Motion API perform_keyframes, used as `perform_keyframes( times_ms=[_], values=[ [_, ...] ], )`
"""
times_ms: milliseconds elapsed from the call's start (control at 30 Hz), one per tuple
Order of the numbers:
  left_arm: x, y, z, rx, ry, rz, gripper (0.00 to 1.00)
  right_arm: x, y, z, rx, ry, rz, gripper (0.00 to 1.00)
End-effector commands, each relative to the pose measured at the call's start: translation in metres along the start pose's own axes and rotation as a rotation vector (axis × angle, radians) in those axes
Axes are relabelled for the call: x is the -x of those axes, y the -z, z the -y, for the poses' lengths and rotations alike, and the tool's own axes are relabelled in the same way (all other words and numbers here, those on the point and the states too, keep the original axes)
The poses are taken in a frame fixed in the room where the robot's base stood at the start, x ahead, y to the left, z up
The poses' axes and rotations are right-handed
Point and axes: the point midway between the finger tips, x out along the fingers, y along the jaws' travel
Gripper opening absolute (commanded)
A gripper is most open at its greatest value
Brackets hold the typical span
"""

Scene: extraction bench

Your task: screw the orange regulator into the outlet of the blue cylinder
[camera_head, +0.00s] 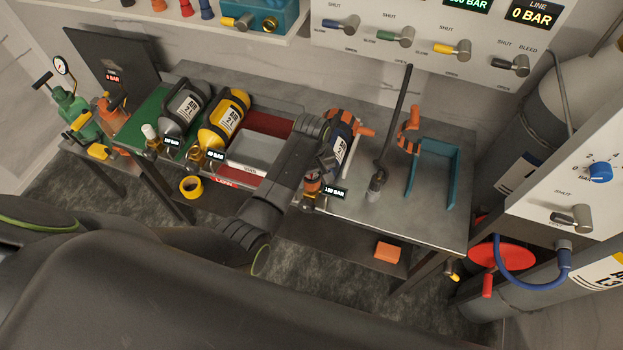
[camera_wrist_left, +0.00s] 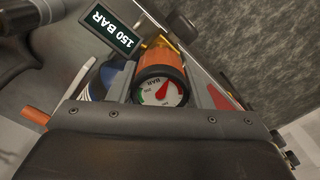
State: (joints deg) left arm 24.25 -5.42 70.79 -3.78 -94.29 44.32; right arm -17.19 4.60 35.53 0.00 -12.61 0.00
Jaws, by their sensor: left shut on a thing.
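The blue cylinder (camera_head: 341,149) lies on the bench with its valve end toward the front edge, beside a "150 BAR" display (camera_head: 335,191). The orange regulator (camera_head: 312,186) is at that valve end, partly hidden by my arm. In the left wrist view the regulator (camera_wrist_left: 161,68) shows its round gauge face toward the camera, with the display (camera_wrist_left: 112,30) beside it. My left gripper (camera_head: 318,177) is shut on the regulator, with a finger on either side of it. The joint between regulator and outlet is hidden, so I cannot tell how they meet. My right gripper is not seen.
A yellow cylinder (camera_head: 224,119) and a grey cylinder (camera_head: 185,103) lie to the left, near a grey tray (camera_head: 256,152). A dark rod (camera_head: 394,130) and a teal bracket (camera_head: 453,177) stand to the right. The bench's right front surface (camera_head: 420,225) is clear.

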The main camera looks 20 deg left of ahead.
Motion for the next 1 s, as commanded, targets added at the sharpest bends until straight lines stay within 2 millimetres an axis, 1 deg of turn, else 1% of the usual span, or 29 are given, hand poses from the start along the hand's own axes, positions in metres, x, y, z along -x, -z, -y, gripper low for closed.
perform_keyframes(
  times_ms=[1000],
  values=[
    [-0.0008, 0.0, 0.0, -1.154, 0.0, 0.0, 0.18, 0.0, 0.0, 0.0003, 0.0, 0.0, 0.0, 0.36]
  ],
)
